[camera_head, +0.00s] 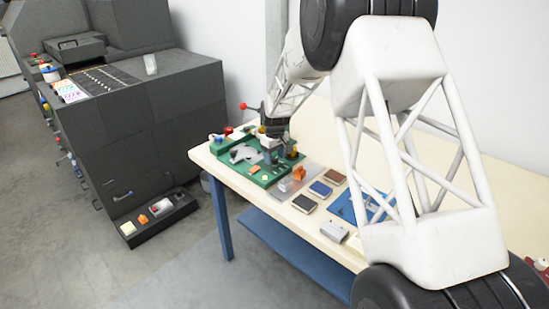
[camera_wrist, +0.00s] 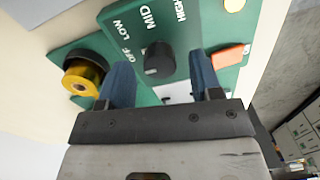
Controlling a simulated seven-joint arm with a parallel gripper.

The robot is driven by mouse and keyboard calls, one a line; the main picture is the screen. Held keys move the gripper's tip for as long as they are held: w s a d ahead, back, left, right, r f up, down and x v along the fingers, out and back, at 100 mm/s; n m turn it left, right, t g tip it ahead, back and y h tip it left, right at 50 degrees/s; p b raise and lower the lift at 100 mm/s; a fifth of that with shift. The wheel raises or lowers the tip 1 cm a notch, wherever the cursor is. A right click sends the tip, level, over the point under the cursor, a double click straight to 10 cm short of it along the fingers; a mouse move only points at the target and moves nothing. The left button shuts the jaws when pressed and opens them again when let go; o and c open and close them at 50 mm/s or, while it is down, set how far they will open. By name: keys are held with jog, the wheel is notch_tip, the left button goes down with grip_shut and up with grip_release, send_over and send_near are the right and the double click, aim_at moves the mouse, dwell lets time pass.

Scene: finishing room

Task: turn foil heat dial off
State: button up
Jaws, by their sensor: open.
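The heat dial (camera_wrist: 159,60) is a black round knob on a green panel in the wrist view. White labels OFF, LOW, MID and HIGH curve around its upper and left side. I cannot clearly tell which label it points to. My gripper (camera_wrist: 158,65) has its two blue fingers open, one on each side of the dial; whether they touch it I cannot tell. In the head view my gripper (camera_head: 273,140) is over the green machine (camera_head: 262,177) at the table's far left end, and the dial cannot be made out there.
A gold foil roll (camera_wrist: 80,84) on a black spool is left of the dial, and an orange block (camera_wrist: 229,56) is to its right. The pale table (camera_head: 288,211) also bears dark, blue and brown pads. A dark grey machine (camera_head: 150,125) stands on the left.

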aim_at(275, 158)
jog(key=shift+r, duration=3.55)
jog(key=shift+s+d+r, duration=0.1)
jog(key=shift+r, duration=0.05)
jog(key=s+d+r+m+t, duration=0.1)
jog(key=s+d+r, duration=0.2)
jog(key=s+r, duration=0.45)
jog(key=s+d+r+m, duration=0.2)
jog(key=s+d+r, duration=0.15)
jog(key=s, duration=0.75)
jog(key=s+d+r+m+t, duration=0.1)
jog(key=s+d+r, duration=0.2)
jog(key=s+r, duration=0.45)
jog(key=s+d+f+m, duration=0.1)
jog(key=s+d+f, duration=0.1)
jog(key=s, duration=1.2)
jog(key=s+d+f+m, duration=0.2)
jog(key=s+d, duration=0.1)
jog(key=s, duration=1.2)
jog(key=shift+s+m+t, duration=0.25)
jog(key=shift+m+t, duration=0.05)
jog(key=shift+t, duration=0.1)
